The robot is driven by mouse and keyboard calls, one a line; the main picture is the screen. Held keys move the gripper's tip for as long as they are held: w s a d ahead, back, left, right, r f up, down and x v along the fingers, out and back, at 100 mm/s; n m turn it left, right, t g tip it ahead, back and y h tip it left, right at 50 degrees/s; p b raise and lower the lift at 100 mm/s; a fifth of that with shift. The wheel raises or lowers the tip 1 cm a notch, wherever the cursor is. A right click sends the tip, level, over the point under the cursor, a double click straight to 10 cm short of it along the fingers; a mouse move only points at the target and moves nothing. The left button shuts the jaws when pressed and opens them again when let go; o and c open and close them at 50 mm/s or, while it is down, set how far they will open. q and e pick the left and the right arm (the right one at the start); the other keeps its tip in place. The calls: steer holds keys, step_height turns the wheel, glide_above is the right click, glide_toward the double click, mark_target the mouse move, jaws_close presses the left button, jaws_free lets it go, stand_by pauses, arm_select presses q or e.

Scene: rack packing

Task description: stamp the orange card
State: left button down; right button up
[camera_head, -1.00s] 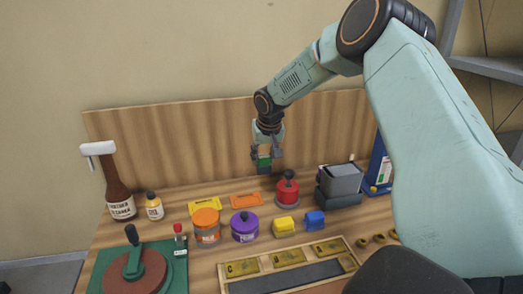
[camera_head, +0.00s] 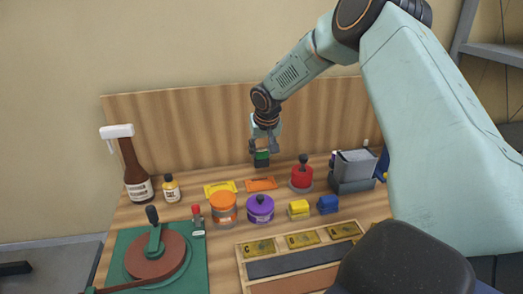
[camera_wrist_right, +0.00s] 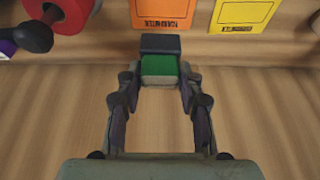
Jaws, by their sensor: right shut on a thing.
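The orange card (camera_head: 261,183) lies flat at the back of the table, to the right of the yellow card. It also shows at the top of the right wrist view (camera_wrist_right: 162,12), partly cut off. My right gripper (camera_head: 262,148) is shut on a green stamp (camera_head: 261,155) with a dark block at its end. In the right wrist view the green stamp (camera_wrist_right: 158,65) sits between the fingertips. In the head view the stamp is above and behind the orange card, apart from it. My left gripper is not in view.
A yellow card (camera_head: 220,188) lies beside the orange card. A wooden backboard (camera_head: 200,130) rises behind.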

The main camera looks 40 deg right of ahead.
mark_target(260, 166)
steer(key=shift+w+a+f, duration=0.1)
steer(key=shift+a+f, duration=0.1)
steer(key=shift+w+f+b, duration=0.15)
steer(key=shift+f+b, duration=0.2)
steer(key=shift+b, duration=0.05)
steer(key=f+b, duration=0.4)
steer(key=shift+s+d, duration=0.2)
steer(key=shift+d, duration=0.05)
steer(key=shift+w+a+f+b, duration=0.15)
steer(key=shift+a+f+b, duration=0.1)
steer(key=shift+f+b, duration=0.3)
steer(key=shift+w+d+f, duration=0.1)
steer(key=shift+d+f, duration=0.05)
steer(key=shift+d, duration=0.15)
steer(key=shift+a+r, duration=0.2)
steer(key=shift+a, duration=0.05)
steer(key=shift+d+f, duration=0.1)
steer(key=shift+f, duration=0.05)
